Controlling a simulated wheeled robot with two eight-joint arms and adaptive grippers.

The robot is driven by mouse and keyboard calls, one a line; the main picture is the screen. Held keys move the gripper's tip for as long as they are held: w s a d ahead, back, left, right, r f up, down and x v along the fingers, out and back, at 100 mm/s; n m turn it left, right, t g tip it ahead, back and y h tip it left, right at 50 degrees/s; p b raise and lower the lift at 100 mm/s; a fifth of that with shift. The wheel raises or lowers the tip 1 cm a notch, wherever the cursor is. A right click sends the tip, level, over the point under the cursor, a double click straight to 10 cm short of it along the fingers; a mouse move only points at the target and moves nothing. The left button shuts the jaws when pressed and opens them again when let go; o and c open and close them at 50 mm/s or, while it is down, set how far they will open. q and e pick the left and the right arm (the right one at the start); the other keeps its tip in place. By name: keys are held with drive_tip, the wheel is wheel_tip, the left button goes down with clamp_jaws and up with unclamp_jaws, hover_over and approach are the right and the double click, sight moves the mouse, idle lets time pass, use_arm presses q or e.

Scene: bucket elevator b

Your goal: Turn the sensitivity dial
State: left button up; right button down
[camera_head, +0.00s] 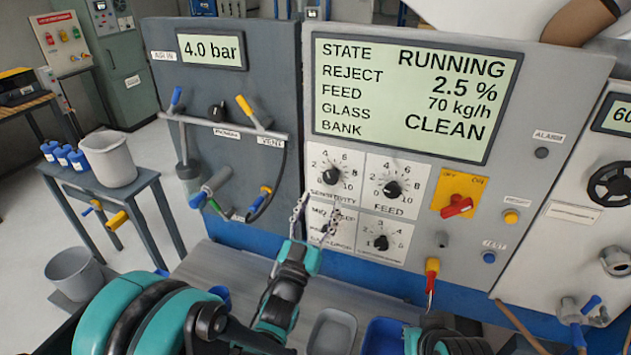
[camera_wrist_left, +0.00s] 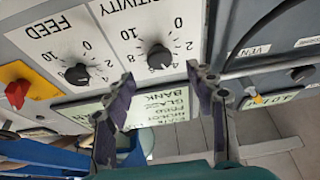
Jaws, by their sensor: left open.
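The sensitivity dial (camera_head: 330,177) is a black knob with a pale pointer on a white scale plate on the grey panel. It also shows, upside down, in the left wrist view (camera_wrist_left: 158,57). My left gripper (camera_head: 317,212) is open and empty, just below the dial in the head view. In the left wrist view its two fingers (camera_wrist_left: 160,82) stand apart, with the dial between and beyond their tips. I see no contact with the knob. Part of my right arm shows at the bottom edge of the head view; its gripper cannot be made out.
The feed dial (camera_head: 392,189) is right beside the sensitivity dial, with another dial (camera_head: 381,243) below. A red switch (camera_head: 457,207) on a yellow plate is farther right. The display (camera_head: 415,95) reads RUNNING. A valve panel (camera_head: 225,130) stands to the left.

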sight(329, 180)
use_arm(q)
drive_tip(key=x, duration=0.7)
drive_tip(key=shift+s, duration=0.1)
drive_tip(key=c, duration=1.2)
